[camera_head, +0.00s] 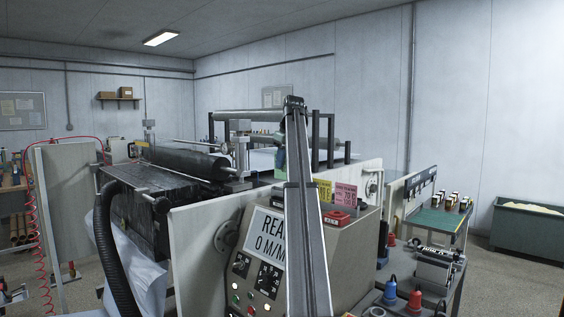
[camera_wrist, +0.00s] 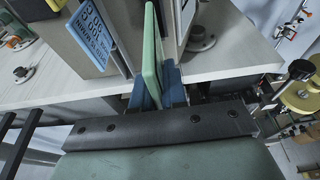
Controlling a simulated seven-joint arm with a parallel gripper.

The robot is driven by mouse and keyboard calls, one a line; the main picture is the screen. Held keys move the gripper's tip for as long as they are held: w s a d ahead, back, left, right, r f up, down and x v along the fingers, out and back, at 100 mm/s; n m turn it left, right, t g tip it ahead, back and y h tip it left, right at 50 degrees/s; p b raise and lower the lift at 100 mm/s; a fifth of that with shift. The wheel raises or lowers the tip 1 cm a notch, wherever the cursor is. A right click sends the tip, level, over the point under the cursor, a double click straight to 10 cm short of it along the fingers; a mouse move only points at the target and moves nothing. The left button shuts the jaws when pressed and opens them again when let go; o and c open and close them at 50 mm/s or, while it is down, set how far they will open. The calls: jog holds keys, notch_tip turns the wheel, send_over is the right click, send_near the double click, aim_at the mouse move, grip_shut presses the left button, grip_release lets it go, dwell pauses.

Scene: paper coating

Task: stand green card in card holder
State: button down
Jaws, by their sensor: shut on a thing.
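The green card (camera_wrist: 151,55) is upright and seen nearly edge-on in the wrist view. My gripper (camera_wrist: 160,92) is shut on its lower part with blue fingers. In the head view, a small green patch (camera_head: 280,151) left of my arm looks like the same card; my arm hides most of that area. A yellow card (camera_head: 324,190) and a pink card (camera_head: 344,194) stand at the top of the console; I cannot make out the holder's slots.
The grey console (camera_head: 259,262) with its display and buttons stands in front of the coating machine. A black roller (camera_head: 185,160) lies behind. A pale ledge (camera_wrist: 232,58) is close to my gripper. A bench (camera_head: 437,222) with bottles is at right.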

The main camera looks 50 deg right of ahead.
aim_at(282, 175)
jog(key=shift+f, duration=0.15)
jog(key=shift+f, duration=2.75)
jog(key=shift+f, duration=2.3)
jog(key=c, duration=1.1)
grip_release()
jog(key=v, duration=1.3)
jog(key=shift+r, duration=0.4)
